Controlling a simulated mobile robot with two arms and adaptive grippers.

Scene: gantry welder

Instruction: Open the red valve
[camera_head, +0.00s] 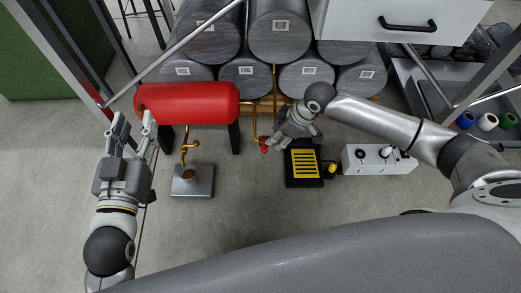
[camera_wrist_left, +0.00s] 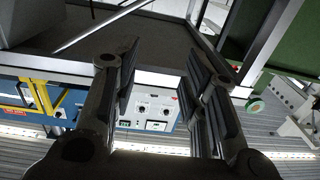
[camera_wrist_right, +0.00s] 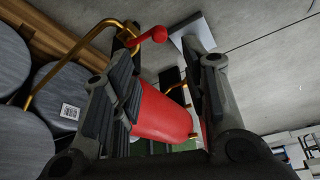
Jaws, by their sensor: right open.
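The red valve (camera_head: 264,149) is a small red handle at the lower end of a brass pipe, right of the red tank (camera_head: 187,103). In the right wrist view the valve (camera_wrist_right: 152,36) shows as a red lever with a round knob, ahead of the fingertips and nearer the left finger. My right gripper (camera_head: 274,140) is just right of the valve; its spread fingers (camera_wrist_right: 167,60) hold nothing. Whether a finger touches the valve I cannot tell. My left gripper (camera_head: 134,122) is open and empty beside the tank's left end; its fingers (camera_wrist_left: 160,65) also show apart.
Grey drums (camera_head: 280,30) are stacked behind the tank. A black-and-yellow pedal (camera_head: 304,165) and a white control box (camera_head: 378,160) sit on the floor under my right arm. A grey plate (camera_head: 192,181) lies below the tank.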

